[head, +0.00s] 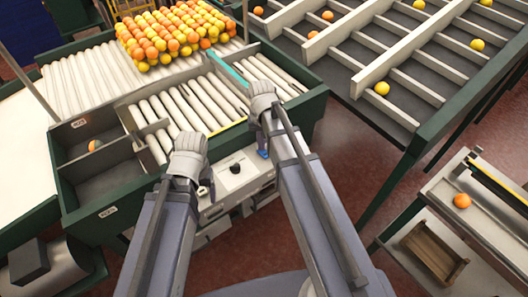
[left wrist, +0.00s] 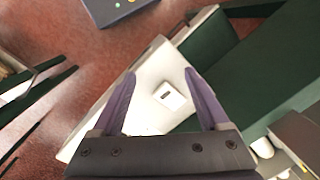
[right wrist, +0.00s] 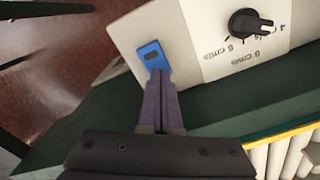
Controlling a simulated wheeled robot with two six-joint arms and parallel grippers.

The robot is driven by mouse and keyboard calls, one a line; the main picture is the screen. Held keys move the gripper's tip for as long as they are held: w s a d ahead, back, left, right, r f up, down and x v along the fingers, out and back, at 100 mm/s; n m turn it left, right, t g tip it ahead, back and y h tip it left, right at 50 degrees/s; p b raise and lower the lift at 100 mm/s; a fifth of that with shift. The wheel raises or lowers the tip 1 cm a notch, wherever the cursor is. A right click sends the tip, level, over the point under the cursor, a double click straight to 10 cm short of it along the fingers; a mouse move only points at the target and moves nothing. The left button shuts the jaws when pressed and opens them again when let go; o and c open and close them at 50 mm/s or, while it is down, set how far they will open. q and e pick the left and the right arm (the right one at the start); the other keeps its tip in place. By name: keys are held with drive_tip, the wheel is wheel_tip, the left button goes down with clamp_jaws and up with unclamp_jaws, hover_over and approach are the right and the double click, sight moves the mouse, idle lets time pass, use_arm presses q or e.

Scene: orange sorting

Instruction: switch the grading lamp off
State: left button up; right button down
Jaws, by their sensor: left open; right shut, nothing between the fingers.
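A pale control panel (head: 238,180) is set in the near side of the green sorting table, with a black knob (right wrist: 250,25) on it. A blue switch or plate (right wrist: 152,55) is on the same panel, away from the knob. My right gripper (right wrist: 158,76) is shut and empty, its tips over the lower edge of the blue piece; I cannot tell whether they touch. My left gripper (left wrist: 160,80) is open and empty, pointing at a pale surface with a small white switch plate (left wrist: 170,97) between its fingers. The lamp itself I cannot make out.
A heap of oranges and yellow fruit (head: 170,35) lies on the rollers at the back. A compartment at the left holds one orange fruit (head: 94,145). A slatted table (head: 400,60) stands at the right, and a side stand with a wooden crate (head: 432,252) is lower right.

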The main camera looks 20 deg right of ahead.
use_arm(q)
wheel_tip(320, 180, up, 7)
drive_tip(key=p, duration=0.6)
drive_tip(key=shift+f, duration=0.15)
use_arm(e)
wheel_tip(320, 180, up, 7)
drive_tip(key=shift+f, duration=0.15)
